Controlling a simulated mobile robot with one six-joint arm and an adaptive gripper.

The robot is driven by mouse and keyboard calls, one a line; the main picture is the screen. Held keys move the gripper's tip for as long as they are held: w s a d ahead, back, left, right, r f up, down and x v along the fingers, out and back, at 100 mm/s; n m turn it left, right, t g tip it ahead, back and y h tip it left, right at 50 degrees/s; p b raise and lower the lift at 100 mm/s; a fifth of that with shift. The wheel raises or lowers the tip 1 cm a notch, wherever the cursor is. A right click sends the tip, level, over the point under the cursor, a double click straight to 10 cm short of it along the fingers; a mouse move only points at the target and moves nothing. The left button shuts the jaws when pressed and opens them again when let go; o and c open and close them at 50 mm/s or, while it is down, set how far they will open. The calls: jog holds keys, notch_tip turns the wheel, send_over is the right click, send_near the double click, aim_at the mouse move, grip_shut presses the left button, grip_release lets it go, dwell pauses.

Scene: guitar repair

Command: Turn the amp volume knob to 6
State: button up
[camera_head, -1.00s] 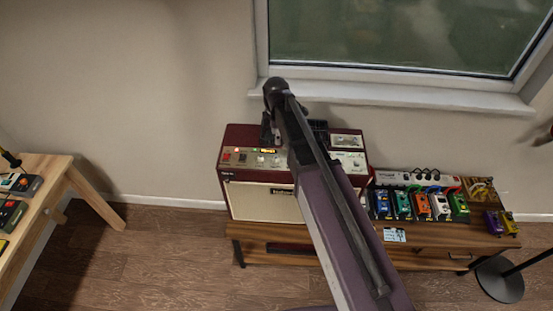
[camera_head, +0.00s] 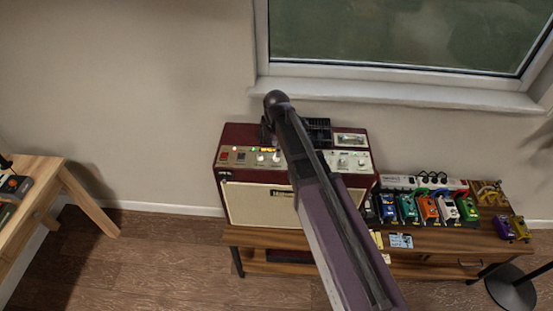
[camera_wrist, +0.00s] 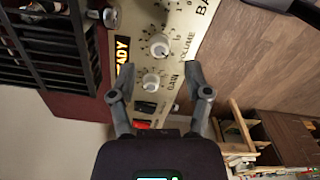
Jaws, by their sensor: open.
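The amp (camera_head: 270,205) is a dark red cabinet with a cream grille and a control panel on top, standing on a low wooden bench. In the wrist view the white volume knob (camera_wrist: 159,46) sits beside the printed word VOLUME, with the gain knob (camera_wrist: 150,80) below it in the picture. My gripper (camera_wrist: 155,86) is open over the panel, its fingers on either side of the gain knob in the picture. The volume knob lies beyond the fingertips. I cannot tell the volume setting. In the head view my arm hides part of the panel.
A black slatted vent (camera_wrist: 48,48) and a lit READY display (camera_wrist: 124,52) lie beside the knobs. Several coloured pedals (camera_head: 427,207) and a power strip (camera_head: 411,182) are right of the amp. A window sill (camera_head: 400,93) is behind it; a wooden table (camera_head: 35,190) stands at left.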

jog(key=shift+f+b, duration=1.55)
jog(key=shift+f, duration=0.3)
grip_shut()
